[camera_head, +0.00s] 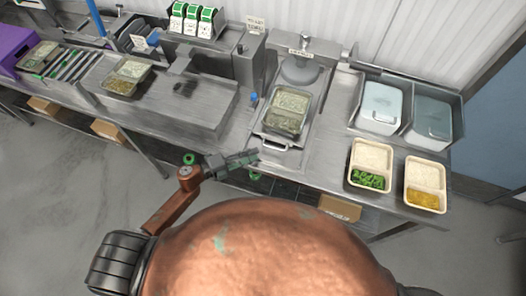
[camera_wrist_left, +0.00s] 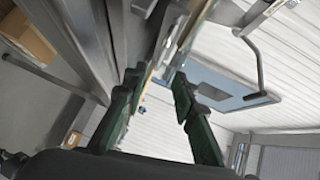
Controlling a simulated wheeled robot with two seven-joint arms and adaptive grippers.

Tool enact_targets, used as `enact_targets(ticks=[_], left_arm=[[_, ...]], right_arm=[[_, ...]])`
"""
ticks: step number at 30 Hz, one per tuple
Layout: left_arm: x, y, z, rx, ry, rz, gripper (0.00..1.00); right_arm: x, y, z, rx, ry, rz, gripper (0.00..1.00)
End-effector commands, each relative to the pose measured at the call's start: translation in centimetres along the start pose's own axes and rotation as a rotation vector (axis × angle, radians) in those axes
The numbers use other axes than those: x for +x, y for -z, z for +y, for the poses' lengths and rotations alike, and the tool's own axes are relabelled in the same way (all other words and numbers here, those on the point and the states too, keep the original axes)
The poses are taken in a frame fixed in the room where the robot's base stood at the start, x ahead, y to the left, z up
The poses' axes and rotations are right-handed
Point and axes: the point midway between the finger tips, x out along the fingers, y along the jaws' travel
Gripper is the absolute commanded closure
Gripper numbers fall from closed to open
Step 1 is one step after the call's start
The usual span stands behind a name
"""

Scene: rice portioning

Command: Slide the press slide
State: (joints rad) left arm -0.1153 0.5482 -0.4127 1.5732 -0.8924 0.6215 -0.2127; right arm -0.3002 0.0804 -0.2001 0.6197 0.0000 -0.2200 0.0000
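The press slide (camera_head: 267,133) is a metal tray-like piece under the press (camera_head: 303,68), with a bar handle (camera_head: 282,148) at its front. A container (camera_head: 292,101) with pale and greenish food in two compartments sits on it. My left gripper (camera_head: 254,156) is just left of the handle, by the counter's front edge; contact is not visible. In the left wrist view its green fingers (camera_wrist_left: 155,84) are apart with nothing clearly held between them. A bent metal bar (camera_wrist_left: 258,62) shows to their right; I cannot tell whether it is the slide's handle. My right gripper is not in view.
Two filled two-compartment containers (camera_head: 371,156) (camera_head: 425,174) stand on the right counter. Lidded metal bins (camera_head: 382,104) (camera_head: 432,118) are behind them. Another container (camera_head: 128,77) stands on the left counter. Cardboard boxes (camera_head: 340,207) lie below the counter.

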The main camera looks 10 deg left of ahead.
Motion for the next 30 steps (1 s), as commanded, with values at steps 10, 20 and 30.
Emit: enact_targets(ticks=[10,20,30], left_arm=[[-1.8,0.1,0.0,0.002,0.000,0.001,0.75],[-0.4,0.6,0.0,0.011,0.017,-0.054,0.84],[2.9,2.6,-0.1,0.008,0.019,-0.340,0.84]], right_arm=[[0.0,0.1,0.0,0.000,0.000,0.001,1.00],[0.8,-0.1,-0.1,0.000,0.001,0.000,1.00],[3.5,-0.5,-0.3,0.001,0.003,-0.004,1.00]])
